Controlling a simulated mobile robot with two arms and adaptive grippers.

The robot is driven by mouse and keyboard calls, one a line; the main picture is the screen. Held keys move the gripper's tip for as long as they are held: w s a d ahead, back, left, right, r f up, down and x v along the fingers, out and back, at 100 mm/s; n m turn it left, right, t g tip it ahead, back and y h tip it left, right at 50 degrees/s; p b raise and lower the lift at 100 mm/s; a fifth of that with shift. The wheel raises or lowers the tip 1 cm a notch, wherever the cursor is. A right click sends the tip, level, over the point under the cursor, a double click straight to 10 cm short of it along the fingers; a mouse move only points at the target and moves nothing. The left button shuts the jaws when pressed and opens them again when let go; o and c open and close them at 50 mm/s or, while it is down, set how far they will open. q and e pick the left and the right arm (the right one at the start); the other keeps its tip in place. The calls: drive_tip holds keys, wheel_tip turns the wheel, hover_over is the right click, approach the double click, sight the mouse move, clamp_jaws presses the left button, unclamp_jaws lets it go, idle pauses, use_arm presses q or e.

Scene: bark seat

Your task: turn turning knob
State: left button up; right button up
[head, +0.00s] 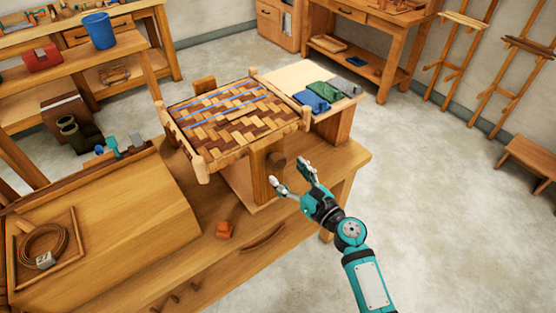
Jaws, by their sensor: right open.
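A round wooden knob (277,160), which looks like the turning knob, sticks out from the post of a wooden stand (262,178). The stand holds a square seat frame (203,163) woven with brown and tan bark strips and a few blue strips. My right gripper (289,177) is open and empty, its two fingers spread just below and right of the knob in the picture. I cannot tell how far it is from the knob in depth; the fingers do not visibly close around it. My left gripper is not in view.
Folded blue cloth (312,101) and green cloth (325,91) lie on a side board behind. A tray with coiled cord (42,245) is at left.

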sight(280, 166)
drive_tip(key=x, duration=0.5)
drive_tip(key=shift+w+a, duration=0.1)
drive_tip(key=shift+w, duration=0.05)
drive_tip(key=c, duration=1.2)
drive_tip(key=shift+f, duration=0.1)
